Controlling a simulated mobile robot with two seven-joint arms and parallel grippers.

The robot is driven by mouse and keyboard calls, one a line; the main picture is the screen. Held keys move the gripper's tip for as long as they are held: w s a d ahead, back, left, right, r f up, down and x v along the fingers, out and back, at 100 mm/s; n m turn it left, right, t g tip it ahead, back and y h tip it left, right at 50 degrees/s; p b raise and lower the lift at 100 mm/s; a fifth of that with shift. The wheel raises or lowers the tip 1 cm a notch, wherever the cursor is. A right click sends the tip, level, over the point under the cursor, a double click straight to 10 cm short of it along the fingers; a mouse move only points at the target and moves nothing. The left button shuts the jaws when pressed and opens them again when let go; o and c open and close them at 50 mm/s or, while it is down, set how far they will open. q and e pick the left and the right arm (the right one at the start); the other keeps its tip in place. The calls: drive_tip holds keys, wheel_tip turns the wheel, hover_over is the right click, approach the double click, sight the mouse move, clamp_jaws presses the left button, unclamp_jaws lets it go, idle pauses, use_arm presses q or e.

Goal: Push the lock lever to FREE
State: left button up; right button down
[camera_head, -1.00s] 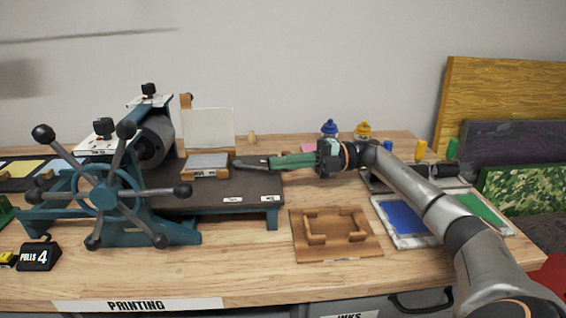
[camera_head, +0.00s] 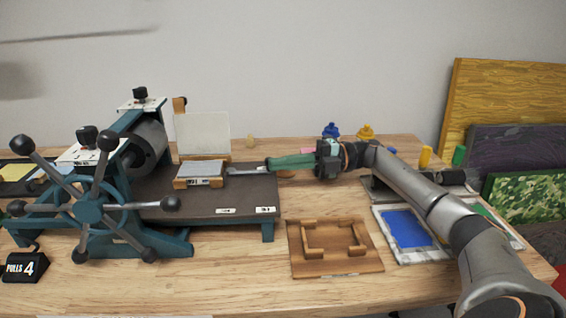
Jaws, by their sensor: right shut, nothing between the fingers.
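The teal press (camera_head: 130,225) stands at the left with a spoked handwheel (camera_head: 89,209), a grey roller (camera_head: 148,147) and a dark flat bed (camera_head: 240,196). A grey block (camera_head: 201,169) in a wooden holder lies on the bed, with a pale upright sheet (camera_head: 203,136) behind it. Two small white labels (camera_head: 265,209) are on the bed's front edge; their words are too small to read. I cannot pick out the lock lever for certain. My right gripper (camera_head: 231,171) is shut and empty, its tips just right of the block's holder, over the bed. My left gripper is not in view.
A wooden tray (camera_head: 300,263) with corner blocks lies right of the press. Blue (camera_head: 407,228) and green ink pads lie under my right arm. Coloured boards (camera_head: 500,100) lean at the right. The front middle tabletop is clear.

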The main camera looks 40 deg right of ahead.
drive_tip(key=shift+w+d+r+t, duration=0.2)
drive_tip(key=shift+w+d+t, duration=0.05)
drive_tip(key=shift+d+t, duration=0.05)
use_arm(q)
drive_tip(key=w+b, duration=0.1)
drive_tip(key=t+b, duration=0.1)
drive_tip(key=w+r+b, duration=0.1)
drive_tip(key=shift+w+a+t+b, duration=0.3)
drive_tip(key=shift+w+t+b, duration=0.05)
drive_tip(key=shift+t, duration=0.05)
use_arm(e)
drive_tip(key=s+a+r, duration=0.9)
drive_tip(key=s+r, duration=0.2)
drive_tip(key=r, duration=0.1)
drive_tip(key=shift+s+r, duration=0.3)
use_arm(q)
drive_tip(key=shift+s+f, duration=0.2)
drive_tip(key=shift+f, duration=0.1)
